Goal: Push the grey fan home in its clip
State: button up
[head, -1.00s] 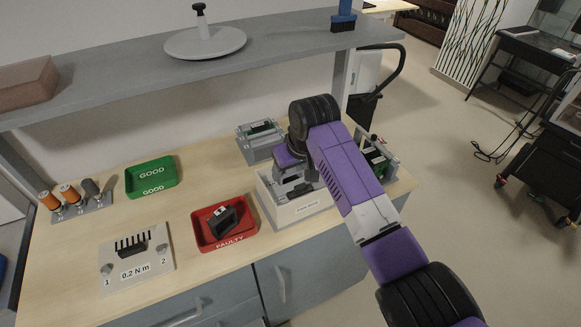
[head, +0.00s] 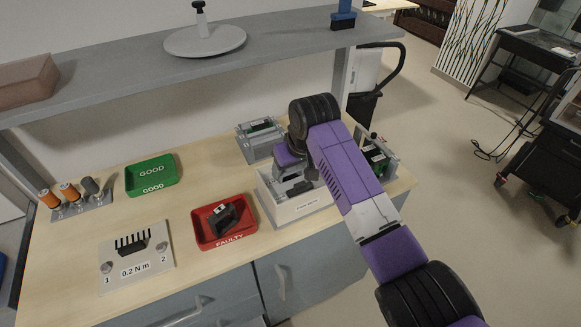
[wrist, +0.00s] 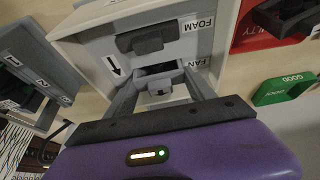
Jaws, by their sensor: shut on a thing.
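A white box (head: 312,213) stands at the front of the bench. In the wrist view its grey inside panel (wrist: 103,68) has slots labelled FOAM and FAN (wrist: 193,66), with a black arrow beside the FAN slot. My gripper (wrist: 162,93) reaches down into the box at the FAN slot. Its two grey fingers stand on either side of the grey fan (wrist: 160,89) and are shut on it. The fan sits at the slot's mouth; how deep it is in the clip I cannot tell. In the head view my arm hides the fan and fingertips.
A red FAULTY tray (head: 228,240) holding a dark part (head: 224,216) lies left of the box. A green GOOD tray (head: 152,187) lies farther left. Grey units with green boards stand behind (head: 260,150) and right (head: 375,158) of the box. A shelf (head: 110,73) overhangs the back.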

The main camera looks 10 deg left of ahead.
jog(key=shift+s+f, duration=0.15)
jog(key=shift+f, duration=0.2)
jog(key=o, duration=1.5)
jog(key=shift+f, duration=0.1)
jog(key=shift+c, duration=0.2)
notch_tip(320, 180, up, 8)
jog(key=p, duration=0.6)
jog(key=shift+f, duration=0.15)
jog(key=shift+f, duration=0.1)
jog(key=shift+c, duration=0.5)
